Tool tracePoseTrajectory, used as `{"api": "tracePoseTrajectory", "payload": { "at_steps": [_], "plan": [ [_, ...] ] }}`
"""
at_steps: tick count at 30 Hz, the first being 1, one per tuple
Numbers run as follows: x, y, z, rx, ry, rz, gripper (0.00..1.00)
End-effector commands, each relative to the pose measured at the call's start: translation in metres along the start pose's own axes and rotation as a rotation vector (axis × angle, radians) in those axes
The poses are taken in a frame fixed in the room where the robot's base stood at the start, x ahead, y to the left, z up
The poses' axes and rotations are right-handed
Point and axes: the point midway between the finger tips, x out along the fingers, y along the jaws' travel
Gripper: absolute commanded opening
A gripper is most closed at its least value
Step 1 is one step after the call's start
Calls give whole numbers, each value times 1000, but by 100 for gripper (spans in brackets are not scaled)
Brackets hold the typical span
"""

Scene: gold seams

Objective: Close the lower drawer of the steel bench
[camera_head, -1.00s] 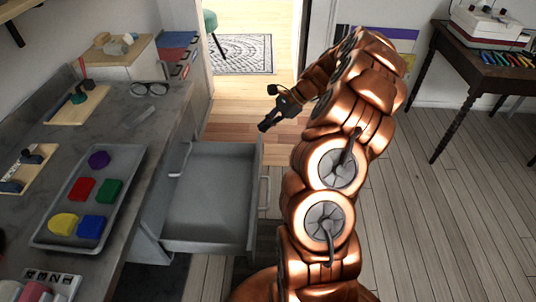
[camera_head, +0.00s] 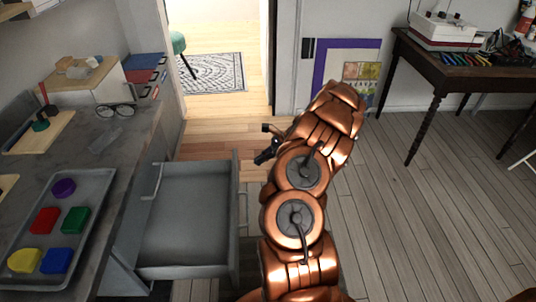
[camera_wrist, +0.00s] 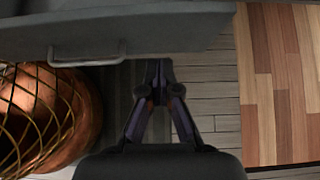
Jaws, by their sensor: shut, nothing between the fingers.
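The steel bench (camera_head: 128,140) stands at the left in the head view. Its lower drawer (camera_head: 185,215) is pulled well out, and its empty grey inside shows. The drawer's front handle (camera_head: 243,207) faces right, towards my arm. A second handle (camera_head: 157,180) on the bench face above belongs to a closed drawer. My gripper (camera_head: 260,158) is shut and empty, beyond the drawer's far front corner and partly hidden by my arm. In the wrist view my gripper (camera_wrist: 158,68) points at the edge of the drawer front (camera_wrist: 150,25), right of its handle (camera_wrist: 85,60); contact cannot be told.
A tray (camera_head: 108,180) of coloured blocks and a pair of glasses (camera_head: 115,111) lie on the bench top. The plank floor (camera_head: 420,220) on the right is clear.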

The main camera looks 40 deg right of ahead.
Motion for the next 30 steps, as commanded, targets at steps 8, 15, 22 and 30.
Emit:
{"api": "tracePoseTrajectory", "payload": {
  "at_steps": [8, 15, 22, 30],
  "plan": [
    [44, 1, 10, -2, 0, 4, 0],
    [58, 0, 24, -2, 3, -1, 0],
    [61, 0, 27, -1, 2, -1, 0],
    [61, 0, 27, 1, 2, -2, 0]
  ]
}}
